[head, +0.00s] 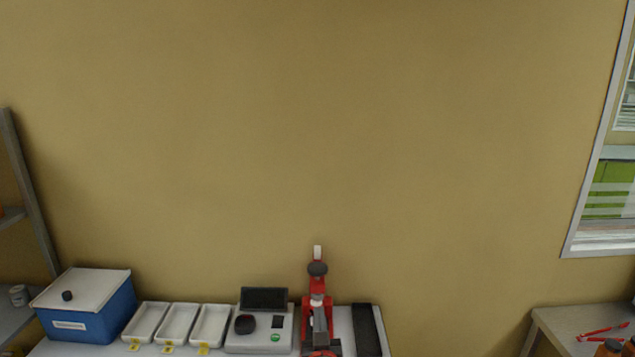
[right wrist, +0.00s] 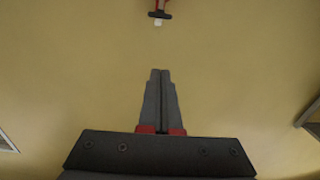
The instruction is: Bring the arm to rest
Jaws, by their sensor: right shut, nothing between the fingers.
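My right gripper (right wrist: 161,72) shows in the right wrist view, its two dark fingers with red bases closed together. Nothing is between them. The plain yellowish wall (head: 300,130) lies beyond the fingertips, and they touch nothing that I can see. I cannot make out the right gripper for certain in the head view. My left gripper is in neither view.
A red and black instrument (head: 317,275) stands on the white table, its top also in the right wrist view (right wrist: 160,14). Beside it are a grey device (head: 280,340), white trays (head: 178,322) and a blue box (head: 105,312). Another table (head: 550,325) stands at right.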

